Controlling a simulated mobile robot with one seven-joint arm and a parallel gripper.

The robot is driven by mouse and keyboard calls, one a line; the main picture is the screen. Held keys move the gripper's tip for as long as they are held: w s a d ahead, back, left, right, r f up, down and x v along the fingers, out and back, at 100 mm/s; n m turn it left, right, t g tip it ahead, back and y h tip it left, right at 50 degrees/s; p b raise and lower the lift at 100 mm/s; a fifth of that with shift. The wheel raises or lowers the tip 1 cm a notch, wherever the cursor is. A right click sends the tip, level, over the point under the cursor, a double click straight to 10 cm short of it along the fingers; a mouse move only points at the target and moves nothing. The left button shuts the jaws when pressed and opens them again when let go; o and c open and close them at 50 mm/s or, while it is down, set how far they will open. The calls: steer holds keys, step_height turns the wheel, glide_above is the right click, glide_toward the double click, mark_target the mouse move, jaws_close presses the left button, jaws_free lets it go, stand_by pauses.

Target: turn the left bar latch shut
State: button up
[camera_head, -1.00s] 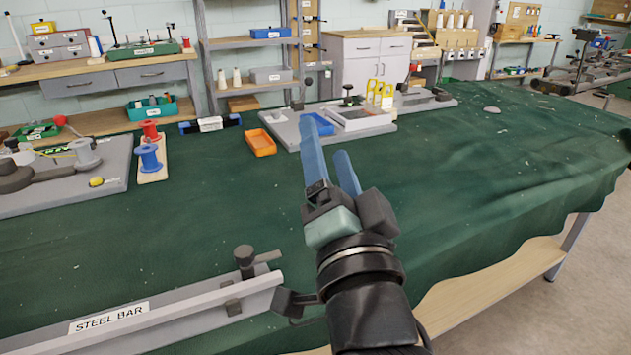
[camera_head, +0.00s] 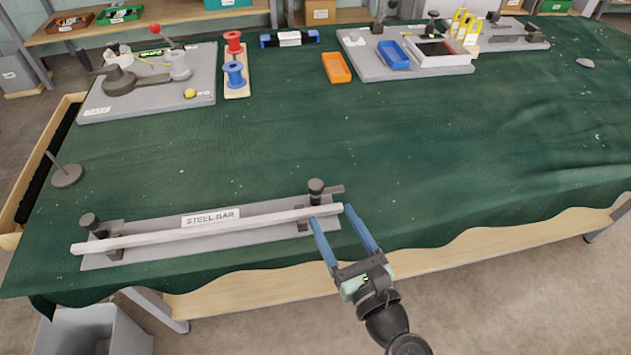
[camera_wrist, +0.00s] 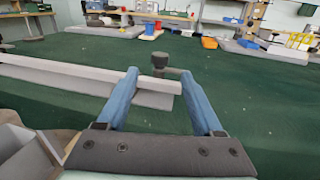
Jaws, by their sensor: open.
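The steel bar (camera_head: 160,237) is a long pale bar lying along a grey base plate (camera_head: 255,233) near the table's front edge. The left bar latch (camera_head: 90,221) has a dark round knob and stands at the plate's left end. Its lever angle is hard to make out. The right bar latch (camera_head: 316,187) has a similar knob, with a grey lever pointing right. My gripper (camera_head: 331,214) is open and empty at the bar's right end, far from the left latch. In the wrist view, the right latch's knob (camera_wrist: 160,61) shows between and beyond the blue fingers.
A small round stand with a thin rod (camera_head: 67,175) is at the table's left. Spools (camera_head: 233,75), an orange tray (camera_head: 336,68) and a blue tray (camera_head: 394,55) are at the back. The green cloth between is clear.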

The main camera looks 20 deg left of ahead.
mark_target(319, 192)
steer(key=x, duration=0.9)
steer(key=shift+b, duration=0.3)
jaws_close()
